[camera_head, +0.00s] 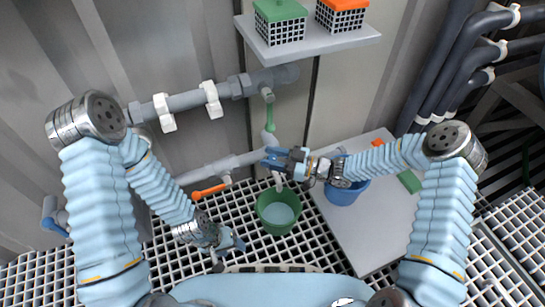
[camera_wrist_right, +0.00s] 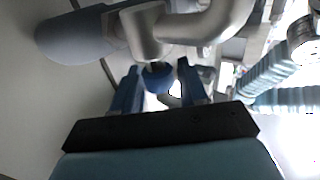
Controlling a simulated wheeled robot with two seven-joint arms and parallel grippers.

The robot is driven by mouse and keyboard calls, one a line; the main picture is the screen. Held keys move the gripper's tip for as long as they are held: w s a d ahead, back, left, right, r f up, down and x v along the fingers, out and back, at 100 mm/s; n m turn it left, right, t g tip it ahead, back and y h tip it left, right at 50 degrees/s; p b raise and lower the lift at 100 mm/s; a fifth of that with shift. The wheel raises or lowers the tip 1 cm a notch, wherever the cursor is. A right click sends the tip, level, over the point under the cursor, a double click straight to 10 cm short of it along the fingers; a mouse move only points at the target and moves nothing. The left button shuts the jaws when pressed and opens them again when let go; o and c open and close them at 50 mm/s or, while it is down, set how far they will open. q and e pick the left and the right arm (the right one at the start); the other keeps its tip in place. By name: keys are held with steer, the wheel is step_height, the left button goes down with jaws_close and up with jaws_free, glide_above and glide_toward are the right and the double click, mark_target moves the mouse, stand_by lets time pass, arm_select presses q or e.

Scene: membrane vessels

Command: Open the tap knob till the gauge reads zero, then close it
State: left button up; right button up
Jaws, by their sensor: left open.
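A small blue tap knob (camera_wrist_right: 158,77) sits under a grey pipe fitting in the right wrist view. My right gripper (camera_head: 268,158) is at the tap on the grey pipe, above the green bucket. In the right wrist view its two blue fingers (camera_wrist_right: 160,90) stand apart on either side of the knob, with a small gap showing at each side. In the head view the gripper hides the knob. My left gripper (camera_head: 232,243) is low, left of the green bucket, open and empty. I cannot make out a gauge or its reading.
A green bucket (camera_head: 278,223) with pale liquid stands on the grating below the tap. A blue bucket (camera_head: 342,194) stands on a pale board (camera_head: 360,235). Green (camera_head: 270,117) and orange (camera_head: 208,191) handles sit on nearby pipes. A shelf (camera_head: 325,42) with baskets hangs above.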

steer(key=c, duration=0.6)
